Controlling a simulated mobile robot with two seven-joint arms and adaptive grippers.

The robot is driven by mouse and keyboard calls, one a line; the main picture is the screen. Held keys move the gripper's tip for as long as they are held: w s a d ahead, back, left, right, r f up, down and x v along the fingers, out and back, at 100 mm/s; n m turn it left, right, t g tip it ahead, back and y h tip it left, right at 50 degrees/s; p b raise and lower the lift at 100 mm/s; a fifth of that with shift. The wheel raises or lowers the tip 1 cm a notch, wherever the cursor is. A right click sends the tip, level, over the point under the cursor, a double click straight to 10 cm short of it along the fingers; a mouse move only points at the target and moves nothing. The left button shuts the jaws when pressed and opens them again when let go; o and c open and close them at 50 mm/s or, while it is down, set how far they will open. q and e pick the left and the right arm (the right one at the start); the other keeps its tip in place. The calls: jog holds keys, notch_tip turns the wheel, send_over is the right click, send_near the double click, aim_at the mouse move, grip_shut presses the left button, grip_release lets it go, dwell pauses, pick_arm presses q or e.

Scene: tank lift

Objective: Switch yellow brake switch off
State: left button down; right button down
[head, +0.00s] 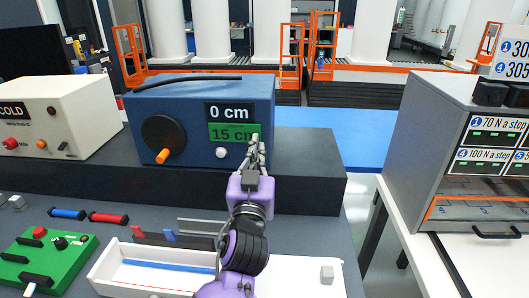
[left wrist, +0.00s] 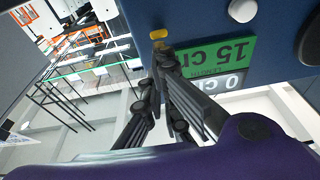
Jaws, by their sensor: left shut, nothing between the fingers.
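The blue box (head: 190,95) stands on a dark raised block and carries the panel reading 0 cm and 15 cm. The small yellow brake switch (left wrist: 157,35) shows on the box face in the left wrist view, beside the green 15 cm panel (left wrist: 215,53). In the head view the switch is hidden behind my gripper. My left gripper (head: 258,143) is shut and empty in front of the box's right end. In the left wrist view its fingertips (left wrist: 160,62) are close to the switch; I cannot tell whether they touch. My right gripper is not in view.
The box also has a black dial with an orange handle (head: 163,156) and a white button (head: 222,152). A cream COLD box (head: 50,112) stands left, a grey cabinet (head: 436,130) right. A white tray (head: 115,282) and green control box (head: 70,262) lie in front.

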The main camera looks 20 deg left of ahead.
pick_arm(q)
jog(key=v, duration=0.7)
jog(key=shift+s, duration=0.25)
jog(key=shift+a, duration=0.15)
